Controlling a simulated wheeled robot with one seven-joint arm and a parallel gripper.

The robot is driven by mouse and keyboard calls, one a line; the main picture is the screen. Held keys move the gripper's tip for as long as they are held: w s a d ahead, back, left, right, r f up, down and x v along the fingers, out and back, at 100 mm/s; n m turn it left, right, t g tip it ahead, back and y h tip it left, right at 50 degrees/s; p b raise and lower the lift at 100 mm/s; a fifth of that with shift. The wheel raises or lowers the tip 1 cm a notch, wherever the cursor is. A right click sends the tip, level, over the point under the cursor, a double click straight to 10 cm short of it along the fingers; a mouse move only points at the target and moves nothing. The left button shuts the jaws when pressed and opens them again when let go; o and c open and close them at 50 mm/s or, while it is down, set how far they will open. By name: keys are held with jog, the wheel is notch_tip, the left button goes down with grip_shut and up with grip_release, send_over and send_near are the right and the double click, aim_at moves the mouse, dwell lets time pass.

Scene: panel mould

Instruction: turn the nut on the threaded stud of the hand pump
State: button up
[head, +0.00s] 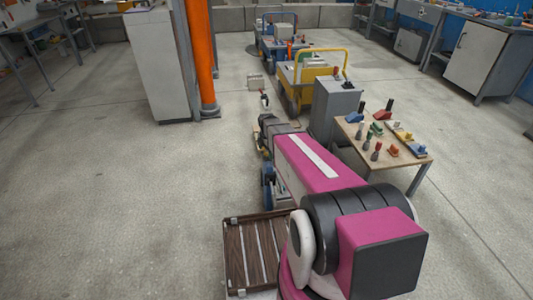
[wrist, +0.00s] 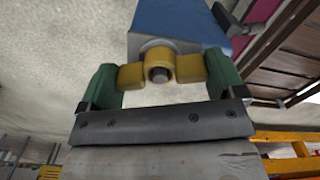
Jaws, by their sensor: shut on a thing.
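In the wrist view, a yellow nut (wrist: 190,69) with two side lobes sits around a dark threaded stud (wrist: 158,75). The stud comes out of a pale end face on a blue body (wrist: 190,22), which looks like the hand pump. My gripper (wrist: 161,71) has green fingers, one at each side of the nut. They are shut on its lobes, and the stud's end shows between them. In the head view my own arm covers much of the work area, and I cannot make out the nut or the stud there.
A small wooden table (head: 428,160) with several coloured handled parts stands right of my arm. A grey cabinet (head: 335,105) and a yellow cart (head: 308,77) are beyond. An orange post (head: 200,50) and a white cabinet (head: 158,65) stand left. The left floor is clear.

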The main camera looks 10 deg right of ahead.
jog(key=shift+n, duration=1.3)
jog(key=shift+n, duration=1.7)
jog(key=n, duration=0.3)
jog(key=o, duration=0.7)
jog(key=shift+c, duration=0.2)
notch_tip(320, 180, up, 11)
